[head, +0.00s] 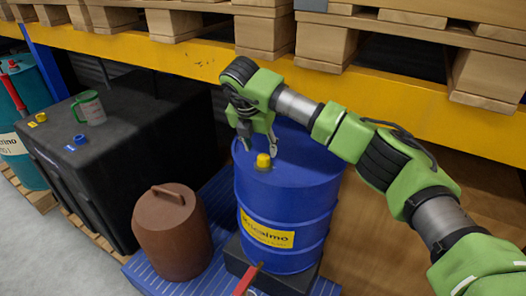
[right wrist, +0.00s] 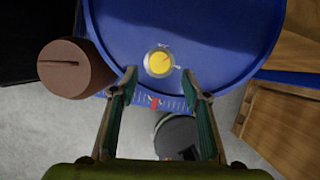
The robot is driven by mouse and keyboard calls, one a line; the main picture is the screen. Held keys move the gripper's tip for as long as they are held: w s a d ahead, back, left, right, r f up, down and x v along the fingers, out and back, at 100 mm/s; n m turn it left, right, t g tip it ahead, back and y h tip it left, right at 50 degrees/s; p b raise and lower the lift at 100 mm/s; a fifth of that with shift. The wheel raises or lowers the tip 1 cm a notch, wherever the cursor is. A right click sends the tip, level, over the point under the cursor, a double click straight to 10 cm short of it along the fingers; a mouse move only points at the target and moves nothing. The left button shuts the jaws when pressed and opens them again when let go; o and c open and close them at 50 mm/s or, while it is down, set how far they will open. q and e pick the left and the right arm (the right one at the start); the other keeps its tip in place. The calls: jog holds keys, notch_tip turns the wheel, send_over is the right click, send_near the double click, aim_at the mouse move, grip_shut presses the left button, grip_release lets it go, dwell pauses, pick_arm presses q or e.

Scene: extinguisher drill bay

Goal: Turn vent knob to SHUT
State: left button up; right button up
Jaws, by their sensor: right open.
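The yellow vent knob (head: 263,161) sits on the top of the blue drum (head: 285,215). In the right wrist view the yellow knob (right wrist: 158,63) shows from above near the drum's rim, with small white marks beside it that are too small to read. My right gripper (head: 256,150) is above the drum top, close to the knob. In the right wrist view its two fingers (right wrist: 165,85) are spread wide, with the knob between and just beyond the tips, apart from both. It holds nothing. My left gripper is in neither view.
A brown lidded can (head: 172,235) stands left of the drum on a blue slatted platform (head: 215,205). A black tank (head: 125,150) bears a green mug (head: 89,108). A yellow rack beam (head: 190,62) with wooden pallets runs close behind my right arm.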

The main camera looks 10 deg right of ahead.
aim_at(263, 157)
jog(key=p+x, duration=0.1)
jog(key=x, duration=0.4)
jog(key=shift+w+d+f, duration=0.1)
jog(key=shift+w+f, duration=0.1)
jog(key=shift+f, duration=0.2)
jog(key=c, duration=1.1)
